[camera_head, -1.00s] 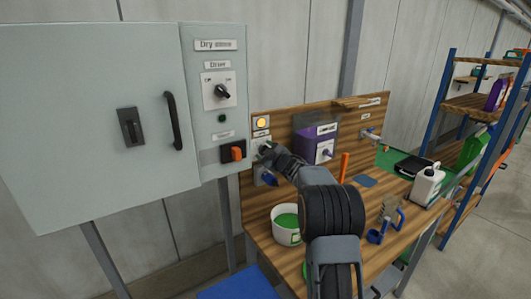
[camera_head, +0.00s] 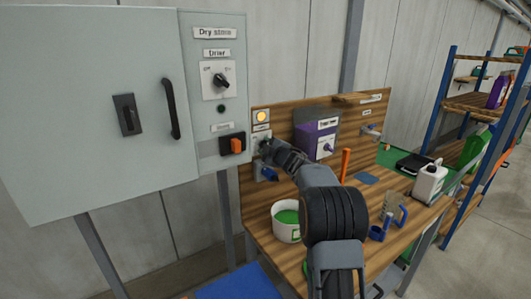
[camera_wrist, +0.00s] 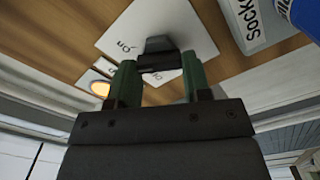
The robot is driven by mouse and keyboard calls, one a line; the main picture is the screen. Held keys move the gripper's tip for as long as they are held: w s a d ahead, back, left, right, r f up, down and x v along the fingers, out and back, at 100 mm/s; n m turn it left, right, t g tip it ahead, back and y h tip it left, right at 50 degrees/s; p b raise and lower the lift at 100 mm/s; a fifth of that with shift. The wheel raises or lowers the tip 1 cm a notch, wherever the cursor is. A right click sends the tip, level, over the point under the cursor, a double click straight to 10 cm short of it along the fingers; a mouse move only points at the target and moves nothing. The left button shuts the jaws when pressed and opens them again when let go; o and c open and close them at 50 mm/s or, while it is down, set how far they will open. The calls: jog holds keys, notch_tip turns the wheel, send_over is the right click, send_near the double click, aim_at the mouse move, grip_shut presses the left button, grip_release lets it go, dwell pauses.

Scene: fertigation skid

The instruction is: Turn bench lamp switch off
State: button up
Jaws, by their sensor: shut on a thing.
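The bench lamp switch is a dark knob (camera_wrist: 160,45) on a white plate (camera_wrist: 122,32) marked "On", seen close up in the wrist view. My gripper (camera_wrist: 159,62) has its two green fingers on either side of the knob and is shut on it. In the head view my gripper (camera_head: 265,144) is at the switch plate on the wooden back board and hides most of the knob. The round yellow lamp (camera_head: 261,116) just above it looks lit. It also shows at the left in the wrist view (camera_wrist: 100,88).
A grey cabinet (camera_head: 90,110) with a dryer knob (camera_head: 221,81) and an orange switch (camera_head: 236,146) stands close at the left. A blue socket (camera_head: 268,174) is just below my gripper. A white bucket (camera_head: 286,232) and a purple box (camera_head: 318,140) are nearby.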

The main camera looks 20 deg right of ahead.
jog(key=n+b, duration=0.1)
jog(key=n, duration=0.1)
jog(key=n+b, duration=0.1)
jog(key=b, duration=0.1)
jog(key=shift+f+n, duration=0.35)
jog(key=shift+n, duration=0.05)
jog(key=n+b, duration=0.2)
jog(key=n, duration=0.1)
jog(key=shift+n+b, duration=0.3)
jog(key=shift+b, duration=0.1)
jog(key=n+b, duration=0.2)
jog(key=n, duration=0.2)
jog(key=shift+f+b, duration=0.1)
jog(key=shift+b, duration=0.25)
jog(key=shift+n+b, duration=0.8)
jog(key=shift+n, duration=1)
jog(key=o, duration=0.9)
jog(key=s+d+b, duration=0.1)
jog(key=s, duration=0.3)
jog(key=s+b, duration=0.1)
jog(key=s, duration=0.4)
jog(key=s+d+b, duration=0.1)
jog(key=s, duration=0.3)
jog(key=shift+s+d, duration=0.3)
jog(key=shift+d, duration=0.05)
